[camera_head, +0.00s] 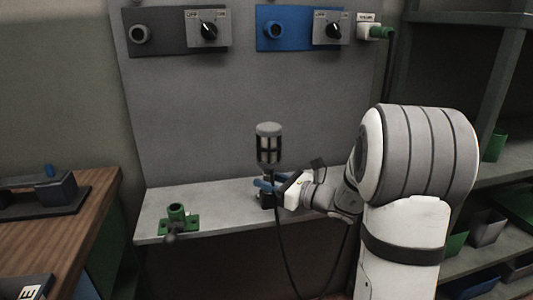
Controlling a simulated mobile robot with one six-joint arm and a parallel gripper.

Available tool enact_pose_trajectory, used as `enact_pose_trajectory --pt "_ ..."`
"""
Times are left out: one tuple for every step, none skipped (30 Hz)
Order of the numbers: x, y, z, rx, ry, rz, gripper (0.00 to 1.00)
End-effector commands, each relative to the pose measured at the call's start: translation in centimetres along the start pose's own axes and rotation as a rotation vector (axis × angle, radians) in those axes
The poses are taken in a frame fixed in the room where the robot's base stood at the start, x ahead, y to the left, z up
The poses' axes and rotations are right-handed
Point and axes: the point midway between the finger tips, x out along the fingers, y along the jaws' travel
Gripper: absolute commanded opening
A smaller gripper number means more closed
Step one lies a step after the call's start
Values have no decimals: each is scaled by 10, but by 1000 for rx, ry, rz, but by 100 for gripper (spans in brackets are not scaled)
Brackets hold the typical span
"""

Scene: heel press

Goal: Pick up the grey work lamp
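The grey work lamp (269,145) stands upright at the middle of the grey shelf, with a grey cap and a dark cage around a pale body. A dark block (267,201) is below it, and a dark cable hangs down over the shelf's front edge. My gripper (264,185) reaches in from the right with its blue fingers at the lamp's lower part, just above the dark block. The fingers overlap the lamp's lower part in the picture. I cannot tell whether they are shut on it or only beside it.
A green fixture (178,219) sits at the left of the grey shelf (222,201). A grey panel with switch boxes (208,28) rises behind. A wooden bench (75,222) is at left. Racks with bins (489,228) are at right, partly behind my arm.

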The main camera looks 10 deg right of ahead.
Motion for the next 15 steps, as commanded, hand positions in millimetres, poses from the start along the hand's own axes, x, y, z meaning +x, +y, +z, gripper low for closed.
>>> enact_pose_trajectory --pt "0 0 0 0 0 0 31" --pt "0 0 0 0 0 0 29" --pt "0 0 0 0 0 0 25" --pt "0 0 0 0 0 0 23" --pt "0 0 0 0 0 0 20" --pt "0 0 0 0 0 0 17" --pt "0 0 0 0 0 0 15" --pt "0 0 0 0 0 0 12" --pt "0 0 0 0 0 0 9" --pt "0 0 0 0 0 0 7" --pt "0 0 0 0 0 0 4" --pt "0 0 0 0 0 -1 1" --pt "0 0 1 -1 -1 -1 0" --pt "0 0 1 -1 -1 -1 0" --pt "0 0 1 -1 -1 -1 0"
